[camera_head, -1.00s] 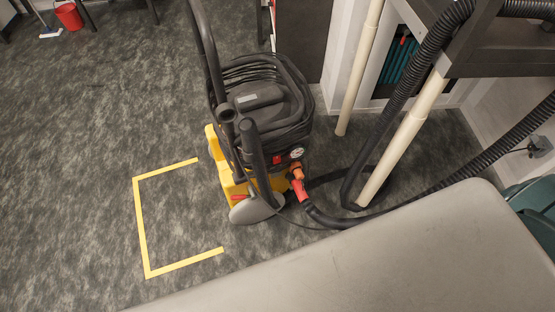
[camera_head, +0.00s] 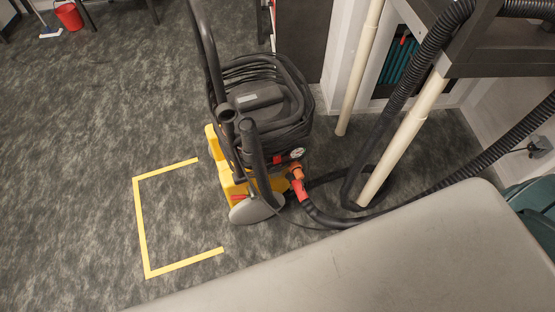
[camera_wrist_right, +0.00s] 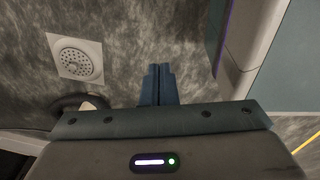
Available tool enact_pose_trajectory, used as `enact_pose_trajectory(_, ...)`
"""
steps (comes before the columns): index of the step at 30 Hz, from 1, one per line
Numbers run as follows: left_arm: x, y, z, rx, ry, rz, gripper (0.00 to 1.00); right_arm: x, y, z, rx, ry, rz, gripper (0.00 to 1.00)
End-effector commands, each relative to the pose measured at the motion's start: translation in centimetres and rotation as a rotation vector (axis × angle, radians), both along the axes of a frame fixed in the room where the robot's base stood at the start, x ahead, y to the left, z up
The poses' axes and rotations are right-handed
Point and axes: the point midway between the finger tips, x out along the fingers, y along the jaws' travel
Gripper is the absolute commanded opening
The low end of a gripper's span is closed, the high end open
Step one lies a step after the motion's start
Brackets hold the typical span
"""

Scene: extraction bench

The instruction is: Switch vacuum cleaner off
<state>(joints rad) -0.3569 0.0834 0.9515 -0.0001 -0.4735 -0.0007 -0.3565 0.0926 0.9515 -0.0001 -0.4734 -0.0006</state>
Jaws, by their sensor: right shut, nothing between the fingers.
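The vacuum cleaner (camera_head: 262,125), a black and yellow machine with a coiled black hose or cable on top, stands upright on the dark carpet in the head view. A small red part (camera_head: 277,159) shows on its front beside a round white gauge (camera_head: 298,153). A red and orange connector (camera_head: 298,184) joins a black hose low on its right side. My right gripper (camera_wrist_right: 161,70) shows in the right wrist view with its two blue fingers together and nothing between them. The vacuum cleaner is not recognisable in that view. Neither gripper shows in the head view.
A grey bench top (camera_head: 400,255) fills the lower right. Yellow floor tape (camera_head: 141,225) marks bare carpet left of the machine. Pale pipes (camera_head: 402,140) and a ribbed black hose (camera_head: 500,150) stand at the right. A square floor drain (camera_wrist_right: 75,58) shows in the wrist view.

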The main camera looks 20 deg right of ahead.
Motion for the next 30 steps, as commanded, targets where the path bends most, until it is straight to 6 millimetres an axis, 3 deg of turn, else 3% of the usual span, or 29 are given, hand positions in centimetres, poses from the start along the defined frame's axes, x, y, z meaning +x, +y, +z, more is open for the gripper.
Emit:
enact_pose_trajectory(12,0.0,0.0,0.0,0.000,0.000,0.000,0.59,0.0,1.2,-0.1,0.014,0.000,-0.005,0.00)
enact_pose_trajectory(14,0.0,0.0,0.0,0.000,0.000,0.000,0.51,0.0,1.5,-0.1,0.017,0.000,-0.006,0.00)
enact_pose_trajectory(22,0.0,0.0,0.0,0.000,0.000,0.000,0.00,0.0,1.3,-0.1,0.016,-0.001,-0.006,0.00)
enact_pose_trajectory(30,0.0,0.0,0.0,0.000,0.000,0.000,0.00,0.0,0.4,0.0,0.005,0.000,-0.002,0.00)
